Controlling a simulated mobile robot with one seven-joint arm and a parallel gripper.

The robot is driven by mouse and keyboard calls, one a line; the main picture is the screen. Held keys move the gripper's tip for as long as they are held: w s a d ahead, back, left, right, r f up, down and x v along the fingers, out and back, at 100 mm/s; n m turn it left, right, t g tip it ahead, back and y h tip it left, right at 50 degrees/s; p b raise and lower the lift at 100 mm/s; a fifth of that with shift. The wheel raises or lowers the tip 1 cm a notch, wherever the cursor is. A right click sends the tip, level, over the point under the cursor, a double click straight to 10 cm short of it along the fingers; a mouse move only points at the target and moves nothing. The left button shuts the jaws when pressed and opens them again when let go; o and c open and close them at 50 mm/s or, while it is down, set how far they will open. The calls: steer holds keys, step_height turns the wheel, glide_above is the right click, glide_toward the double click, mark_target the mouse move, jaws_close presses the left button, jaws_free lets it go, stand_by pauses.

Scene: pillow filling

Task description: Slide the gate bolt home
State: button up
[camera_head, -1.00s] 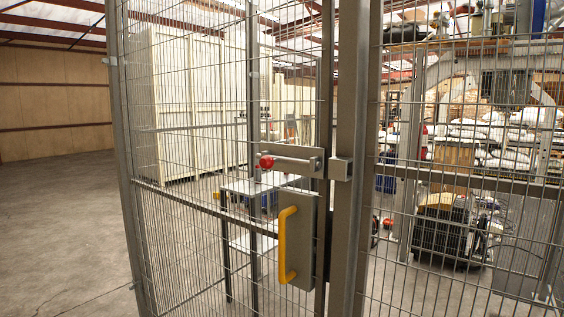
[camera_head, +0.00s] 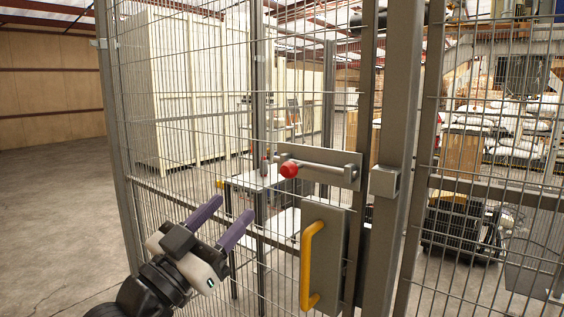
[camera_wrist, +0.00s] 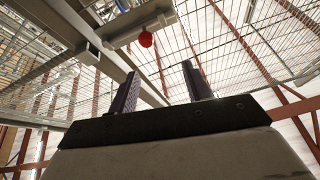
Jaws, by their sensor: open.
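The gate bolt (camera_head: 322,169) is a grey horizontal rod with a red knob (camera_head: 289,169) at its left end, on a plate on the mesh gate (camera_head: 185,130). A square receiver (camera_head: 385,182) sits on the post to its right. A visible gap lies between the bolt's right end and the receiver. My gripper (camera_head: 222,217) is open and empty, to the left of and below the knob, its purple fingers pointing up and right. In the wrist view the red knob (camera_wrist: 146,39) shows beyond the open fingers (camera_wrist: 160,85), apart from them.
A yellow pull handle (camera_head: 311,265) on a grey plate juts out below the bolt. The thick gate post (camera_head: 400,120) and fixed mesh panel stand at the right. A table and dark machinery stand behind the mesh. Open floor (camera_head: 50,220) lies at the left.

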mark_target(284, 173)
steer(key=shift+m+g+h, duration=0.6)
steer(key=shift+g, duration=0.2)
steer(key=p+x, duration=0.1)
steer(key=x, duration=0.3)
steer(key=p+x, duration=0.2)
steer(key=x, duration=0.2)
steer(key=d+p+x, duration=0.1)
steer(key=p+x, duration=0.1)
steer(key=x, duration=0.3)
steer(key=shift+s+d+f, duration=0.1)
steer(key=shift+s+f, duration=0.1)
steer(key=shift+f, duration=0.05)
steer(key=shift+w+d+r+p, duration=0.1)
steer(key=shift+w+d+p, duration=0.35)
steer(key=shift+w, duration=0.1)
jaws_close()
